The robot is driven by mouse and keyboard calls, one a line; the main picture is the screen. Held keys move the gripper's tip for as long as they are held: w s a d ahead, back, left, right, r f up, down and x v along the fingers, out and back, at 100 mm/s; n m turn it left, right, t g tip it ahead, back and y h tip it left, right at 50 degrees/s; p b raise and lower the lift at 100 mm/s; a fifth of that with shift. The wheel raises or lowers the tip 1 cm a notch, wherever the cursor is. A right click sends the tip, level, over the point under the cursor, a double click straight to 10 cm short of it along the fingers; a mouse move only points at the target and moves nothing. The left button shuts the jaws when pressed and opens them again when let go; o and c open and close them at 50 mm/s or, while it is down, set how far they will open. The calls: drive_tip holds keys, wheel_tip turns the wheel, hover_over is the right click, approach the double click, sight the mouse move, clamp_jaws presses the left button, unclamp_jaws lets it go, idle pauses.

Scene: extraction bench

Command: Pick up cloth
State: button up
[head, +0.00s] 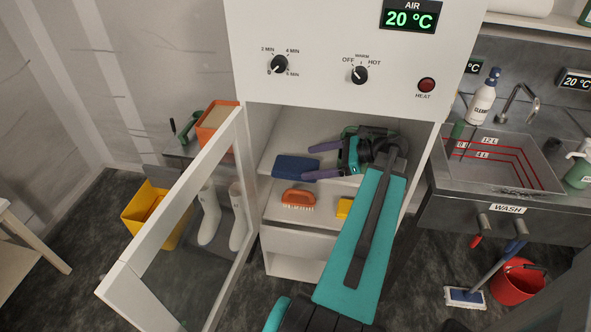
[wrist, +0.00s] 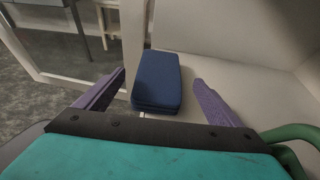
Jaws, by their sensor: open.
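The cloth (head: 297,167) is a dark blue folded pad. It lies on the upper shelf of the open white cabinet, near the shelf's left front. In the wrist view the cloth (wrist: 157,82) lies ahead, between and slightly beyond the two purple fingers. My gripper (head: 318,161) reaches into the cabinet from the right, its fingers pointing left at the cloth. In the wrist view my gripper (wrist: 160,88) is open, with nothing held between its fingers. I cannot tell whether a finger touches the cloth.
The glass door (head: 190,215) stands open at left. An orange brush (head: 298,199) and a yellow sponge (head: 344,207) lie on the lower shelf. The cabinet wall (head: 420,160) bounds the right. A sink (head: 500,158) stands farther right. White boots (head: 209,213) show behind the door glass.

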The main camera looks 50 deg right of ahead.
sight(294, 165)
drive_tip(key=shift+x, duration=1.15)
drive_tip(key=shift+p+x, duration=1)
drive_tip(key=shift+x, duration=1.6)
drive_tip(key=c, duration=1.2)
drive_tip(key=shift+o, duration=0.2)
drive_tip(key=shift+s, duration=0.1)
drive_tip(key=shift+a+r, duration=0.1)
drive_tip(key=shift+r, duration=0.05)
